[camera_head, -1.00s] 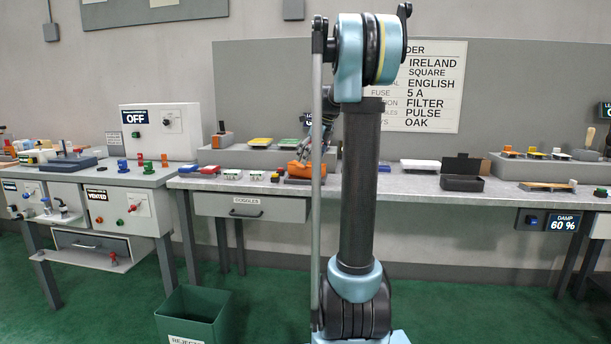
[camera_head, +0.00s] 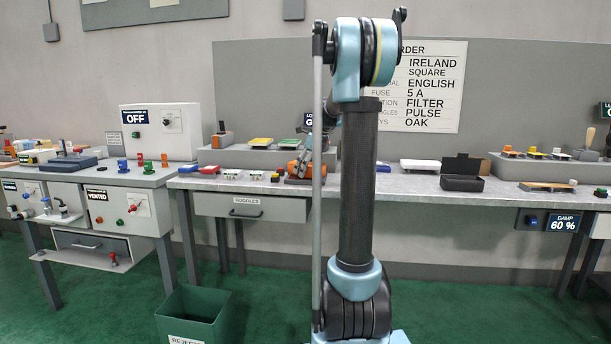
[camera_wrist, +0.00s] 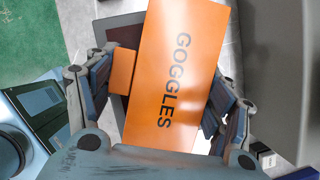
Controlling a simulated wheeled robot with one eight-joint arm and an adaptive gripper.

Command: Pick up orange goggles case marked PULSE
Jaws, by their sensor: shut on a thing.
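The orange case (camera_wrist: 178,75) fills the middle of the wrist view, with GOGGLES printed along its lid. A small orange tab or block (camera_wrist: 122,70) shows at its left side. No PULSE mark is visible on the case. My gripper (camera_wrist: 165,98) has its fingers on either side of the case and is shut on it.
A dark flat plate (camera_wrist: 112,33) lies under the case. The grey bench (camera_head: 400,188) carries several small parts left of my arm, and an open black box (camera_head: 462,183) at right. A drawer labelled GOGGLES (camera_head: 250,213) is below. A green reject bin (camera_head: 195,312) stands on the floor.

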